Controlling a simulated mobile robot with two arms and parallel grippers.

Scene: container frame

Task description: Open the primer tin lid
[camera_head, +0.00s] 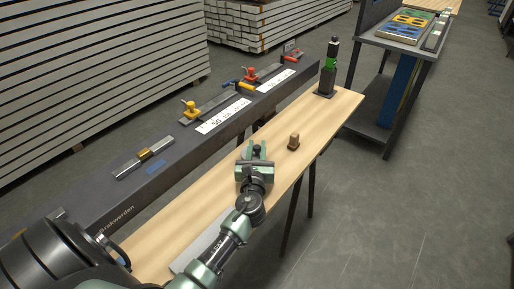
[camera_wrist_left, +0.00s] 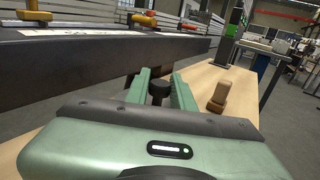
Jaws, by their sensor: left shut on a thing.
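My left gripper (camera_head: 256,147) is above the narrow wooden bench top, with its green fingers on either side of a small dark knob (camera_head: 257,149). In the left wrist view the fingers (camera_wrist_left: 160,80) close around this round-topped black knob (camera_wrist_left: 159,92). The fingers are shut on it. No tin body shows clearly; whatever is below the knob is hidden by the gripper, and I cannot tell whether a lid is lifted. My right gripper is not in view.
A small brown wooden block (camera_head: 293,142) stands just right of the gripper. A black and green tool (camera_head: 328,75) stands at the bench's far end. A dark beam (camera_head: 170,170) with clamps runs along the left. A grey side table (camera_head: 398,42) is at back right.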

